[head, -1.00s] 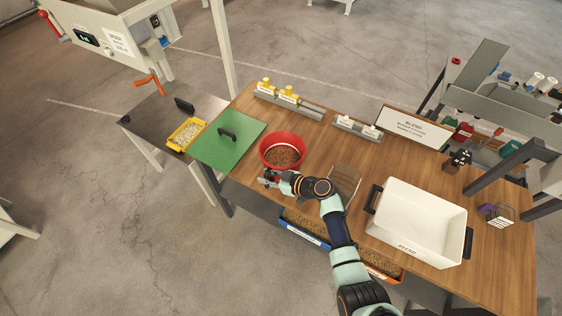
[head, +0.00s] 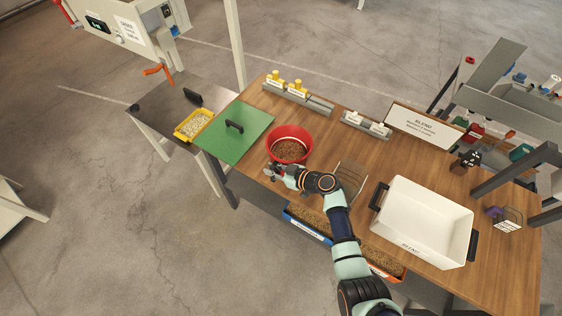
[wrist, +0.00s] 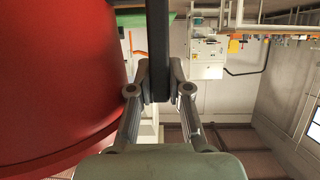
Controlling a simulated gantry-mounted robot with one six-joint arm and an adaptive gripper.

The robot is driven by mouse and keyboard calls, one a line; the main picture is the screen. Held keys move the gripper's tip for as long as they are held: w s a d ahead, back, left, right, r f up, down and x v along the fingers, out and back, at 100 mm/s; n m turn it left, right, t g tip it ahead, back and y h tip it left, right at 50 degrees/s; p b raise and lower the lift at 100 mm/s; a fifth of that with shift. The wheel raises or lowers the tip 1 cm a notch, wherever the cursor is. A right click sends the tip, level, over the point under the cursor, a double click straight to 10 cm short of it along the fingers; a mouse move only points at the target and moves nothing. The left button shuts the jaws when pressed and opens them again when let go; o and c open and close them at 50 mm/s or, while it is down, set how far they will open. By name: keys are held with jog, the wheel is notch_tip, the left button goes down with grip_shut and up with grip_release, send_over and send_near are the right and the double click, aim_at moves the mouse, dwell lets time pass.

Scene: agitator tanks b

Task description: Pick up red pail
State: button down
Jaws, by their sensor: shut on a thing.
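The red pail (head: 271,146) is upright at the middle left of the wooden table, with brown grains inside. In the wrist view the pail wall (wrist: 55,70) fills the left side. My gripper (head: 271,174) is at the pail's near side, low beside its wall. In the wrist view the fingers of my gripper (wrist: 159,92) are closed on a dark upright bar (wrist: 158,45), which looks like the pail's handle. The bar's join to the pail is out of view. I cannot tell whether the pail's base touches the table.
A green mat (head: 225,146) with a black handle lies left of the pail, a yellow tray (head: 180,132) beyond it. A wire rack (head: 352,180) and white tub (head: 425,215) stand to the right. Yellow weights (head: 285,86) are behind.

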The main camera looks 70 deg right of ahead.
jog(key=shift+r, duration=0.25)
notch_tip(320, 180, up, 20)
jog(key=p, duration=0.2)
jog(key=shift+f+p, duration=0.15)
jog(key=shift+p, duration=0.15)
dwell(0.5)
